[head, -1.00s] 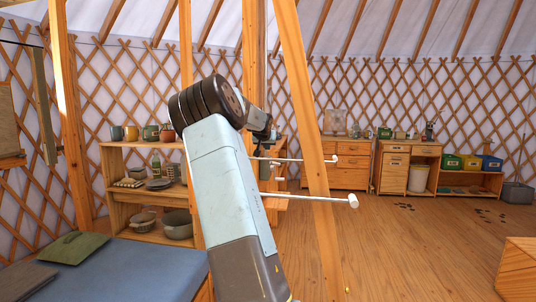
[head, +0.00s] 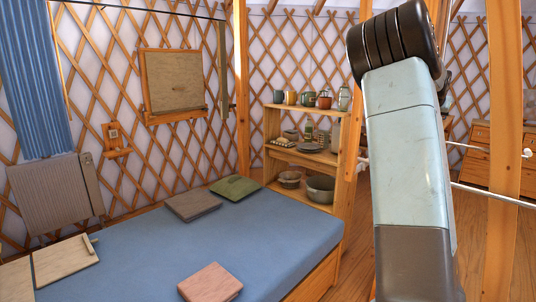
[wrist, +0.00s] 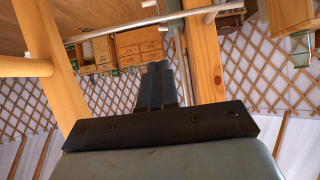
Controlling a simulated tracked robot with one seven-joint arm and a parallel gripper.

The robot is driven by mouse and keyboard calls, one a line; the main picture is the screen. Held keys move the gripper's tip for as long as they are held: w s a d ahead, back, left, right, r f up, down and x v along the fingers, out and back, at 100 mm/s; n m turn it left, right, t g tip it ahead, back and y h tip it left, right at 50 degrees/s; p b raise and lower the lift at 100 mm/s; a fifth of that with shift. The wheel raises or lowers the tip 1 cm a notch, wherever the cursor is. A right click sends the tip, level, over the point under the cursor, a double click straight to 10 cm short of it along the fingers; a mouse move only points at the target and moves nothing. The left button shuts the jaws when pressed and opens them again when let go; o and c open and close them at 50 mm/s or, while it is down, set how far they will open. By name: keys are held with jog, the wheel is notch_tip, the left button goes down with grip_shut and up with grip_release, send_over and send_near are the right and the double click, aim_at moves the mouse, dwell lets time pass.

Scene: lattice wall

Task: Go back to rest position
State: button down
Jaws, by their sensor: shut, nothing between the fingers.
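My gripper (wrist: 158,88) shows in the wrist view with its two dark fingers together, shut and empty. In the head view my arm rises at the right of the picture and hides part of the room behind it. My gripper is out of sight there, hidden behind the arm. In the wrist view wooden posts (wrist: 203,60) stand on both sides of the fingers, and the room appears upside down.
A blue-covered bed (head: 180,255) fills the lower left. A shelf with pots (head: 345,130) stands beyond it. A wooden post (head: 505,130) and a thin white rod (head: 490,195) are close right of my arm. Wooden drawers (head: 478,160) stand farther back.

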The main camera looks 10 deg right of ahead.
jog(key=s+a+f+n+y, duration=0.1)
jog(key=s+a+n+y, duration=0.15)
jog(key=s+a, duration=0.6)
jog(key=s+a+f+n+y, duration=0.1)
jog(key=s+a+y, duration=0.3)
jog(key=a, duration=0.8)
jog(key=s+a+f+n+y, duration=0.1)
jog(key=s+a+n+y, duration=0.1)
jog(key=s+a, duration=0.7)
jog(key=s+a+f+n+g, duration=0.1)
jog(key=s+a+f+n, duration=0.1)
jog(key=s+a, duration=0.6)
jog(key=s+a+f+n, duration=0.2)
jog(key=s+a+f, duration=0.2)
jog(key=s+a, duration=0.4)
jog(key=shift+s+a+f+g, duration=0.35)
jog(key=shift+s+f+g, duration=0.05)
jog(key=shift+s, duration=0.75)
jog(key=shift+n, duration=0.25)
